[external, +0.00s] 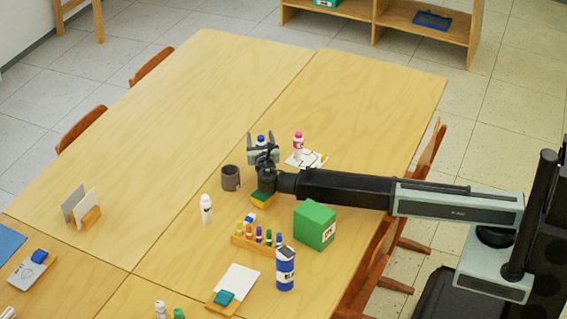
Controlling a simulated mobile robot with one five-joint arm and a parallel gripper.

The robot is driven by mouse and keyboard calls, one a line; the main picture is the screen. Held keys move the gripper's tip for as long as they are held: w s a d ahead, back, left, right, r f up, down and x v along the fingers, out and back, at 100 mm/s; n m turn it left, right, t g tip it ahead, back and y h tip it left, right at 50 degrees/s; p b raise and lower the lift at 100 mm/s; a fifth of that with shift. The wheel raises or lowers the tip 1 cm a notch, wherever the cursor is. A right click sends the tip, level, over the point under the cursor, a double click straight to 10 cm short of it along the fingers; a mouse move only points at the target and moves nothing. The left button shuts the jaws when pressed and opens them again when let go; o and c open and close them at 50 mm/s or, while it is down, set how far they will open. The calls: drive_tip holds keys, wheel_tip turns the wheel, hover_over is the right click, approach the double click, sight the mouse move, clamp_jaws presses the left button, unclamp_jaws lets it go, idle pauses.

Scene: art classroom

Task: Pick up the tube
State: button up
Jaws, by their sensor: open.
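My gripper (262,144) is open above the middle of the right-hand table, its fingers pointing to the back of the picture. A small blue-capped tube (261,139) shows between or just behind the fingers; most of it is hidden, and I cannot tell whether they touch it. A white bottle (206,209) stands in front and to the left. I cannot tell which of these the task means.
A dark grey cup (230,178) stands close left of my gripper. The table's far part is clear.

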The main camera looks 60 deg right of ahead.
clamp_jaws()
drive_tip(key=shift+r, duration=0.2)
drive_tip(key=s+r+p, duration=0.1)
drive_tip(key=s, duration=0.4)
drive_tip(key=s+r+p, duration=0.2)
drive_tip(key=s, duration=0.3)
drive_tip(key=s+r+p, duration=0.1)
drive_tip(key=s+p, duration=0.1)
drive_tip(key=s, duration=0.4)
drive_tip(key=shift+a+r, duration=0.1)
drive_tip(key=shift+r, duration=0.25)
